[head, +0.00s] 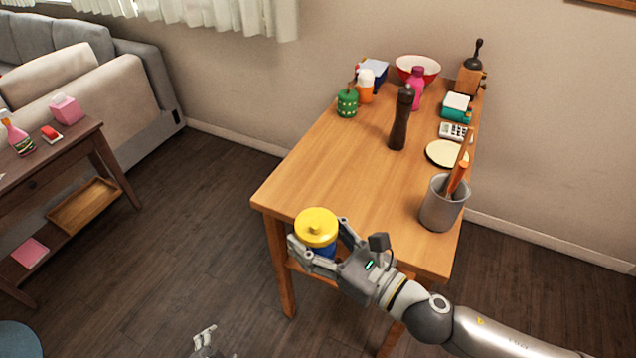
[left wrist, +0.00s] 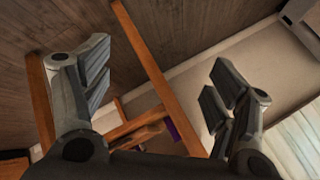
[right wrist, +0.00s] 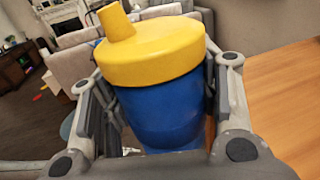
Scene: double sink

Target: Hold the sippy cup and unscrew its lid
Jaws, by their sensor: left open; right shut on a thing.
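The sippy cup has a blue body (right wrist: 165,112) and a yellow lid (right wrist: 152,52) with a spout. In the head view, the yellow lid (head: 316,226) faces up and hides most of the blue body (head: 326,252). My right gripper (head: 320,238) is shut on the blue body, below the lid. It holds the cup near the front left edge of the wooden table. The lid sits on the cup. My left gripper (left wrist: 158,85) is open and empty. In the head view, only a small part of my left gripper (head: 205,340) shows at the bottom edge, apart from the cup.
The wooden table (head: 340,175) has clear room at its front left. A grey container (head: 438,212) with utensils stands at its front right. A dark pepper mill (head: 401,120), a green jar (head: 347,103), a plate (head: 445,153) and several other items stand farther back.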

